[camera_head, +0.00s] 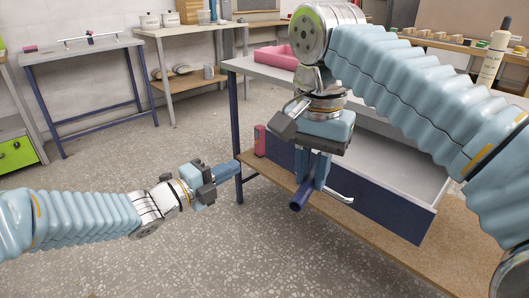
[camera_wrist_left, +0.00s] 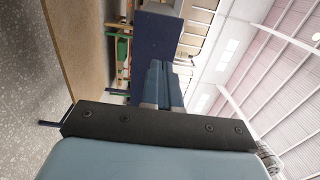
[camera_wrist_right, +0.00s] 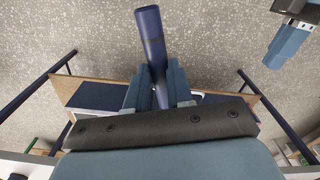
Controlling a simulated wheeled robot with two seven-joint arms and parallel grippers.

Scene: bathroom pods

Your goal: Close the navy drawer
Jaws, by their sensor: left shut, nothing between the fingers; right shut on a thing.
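The navy drawer (camera_head: 395,207) is pulled out under the grey-topped bench. Its pale inside shows, and a silver handle (camera_head: 340,196) is on its front. My right gripper (camera_head: 312,185) is in front of the drawer's left part, pointing down. It is shut on a navy cylinder (camera_head: 298,202), which also sticks out between the fingers in the right wrist view (camera_wrist_right: 151,35). Whether the cylinder touches the drawer front is unclear. My left gripper (camera_head: 228,171) is shut and empty, left of the drawer near the bench leg. A navy panel (camera_wrist_left: 155,45) fills part of the left wrist view.
A red container (camera_head: 260,140) stands on the wooden lower shelf (camera_head: 262,168), left of the drawer. A pink tray (camera_head: 277,57) is on the bench top. A cream bottle (camera_head: 493,60) stands at the right. The speckled floor (camera_head: 210,240) in front is clear.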

